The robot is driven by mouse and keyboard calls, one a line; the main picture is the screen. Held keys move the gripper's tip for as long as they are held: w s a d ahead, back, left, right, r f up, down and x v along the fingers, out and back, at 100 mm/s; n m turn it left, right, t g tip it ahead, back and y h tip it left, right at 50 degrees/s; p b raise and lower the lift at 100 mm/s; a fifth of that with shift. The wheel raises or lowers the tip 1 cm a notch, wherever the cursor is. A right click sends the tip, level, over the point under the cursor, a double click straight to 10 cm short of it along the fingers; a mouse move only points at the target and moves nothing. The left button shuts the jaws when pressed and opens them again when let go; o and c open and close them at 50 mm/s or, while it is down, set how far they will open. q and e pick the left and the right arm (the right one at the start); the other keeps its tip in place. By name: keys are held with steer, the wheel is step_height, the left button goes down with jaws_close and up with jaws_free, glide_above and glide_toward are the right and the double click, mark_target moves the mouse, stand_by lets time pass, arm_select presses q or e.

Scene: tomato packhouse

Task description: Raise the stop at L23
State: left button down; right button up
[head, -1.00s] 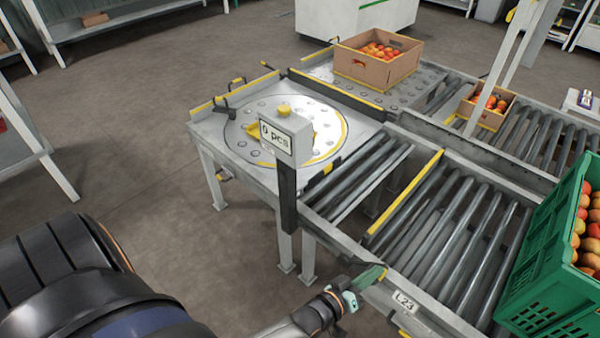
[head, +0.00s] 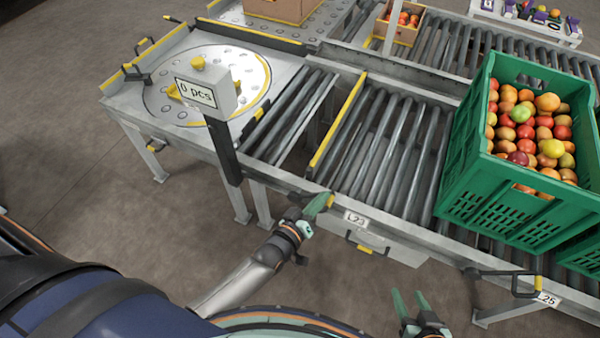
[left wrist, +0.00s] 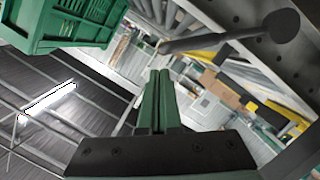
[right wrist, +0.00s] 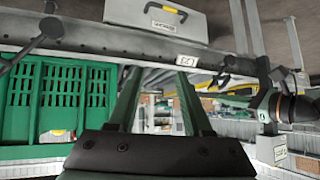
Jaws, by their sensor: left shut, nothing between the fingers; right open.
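The L23 label (head: 356,218) is on the conveyor's near side rail. A yellow-topped stop bar (head: 338,122) crosses the lane behind it; I cannot tell its exact height against the rollers. In the left wrist view a dark lever (left wrist: 235,35) with a rounded end lies just beyond the shut fingertips (left wrist: 160,75). My right gripper (head: 410,300) is open and empty, below the rail.
A green crate of tomatoes (head: 470,190) stands on the rollers right of L23. Another lever (head: 538,285) is at the L25 label (head: 548,298). The 0 pcs display (head: 195,92) stands on a post to the left. Rollers between stop bar and crate are clear.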

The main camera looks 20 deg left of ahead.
arm_select(q)
steer(key=a+r+p+v, duration=0.1)
steer(key=r+p+v, duration=0.1)
steer(key=v, duration=0.8)
arm_select(e)
steer(key=shift+s+d+r+h, duration=0.15)
steer(key=shift+s+d, duration=0.15)
steer(key=shift+s, duration=0.25)
steer(key=shift+s+d+r+h, duration=0.15)
steer(key=shift+s+d, duration=0.15)
steer(key=shift+s, duration=0.25)
arm_select(q)
steer(key=shift+w+a, duration=0.1)
steer(key=shift+a, duration=0.05)
arm_select(e)
steer(key=shift+a, duration=0.1)
steer(key=shift+r, duration=0.1)
arm_select(q)
steer(key=s+a+r+m+g+y+p, duration=0.1)
steer(key=s+a+r+m+g+p, duration=0.1)
steer(key=s+m+g+p, duration=0.4)
steer(key=s+m, duration=0.1)
steer(key=s, duration=0.2)
steer(key=shift+a+r, duration=0.3)
steer(key=shift+a, duration=0.1)
arm_select(e)
steer(key=r, duration=0.5)
steer(key=shift+d+r, duration=0.25)
steer(key=shift+r, duration=0.1)
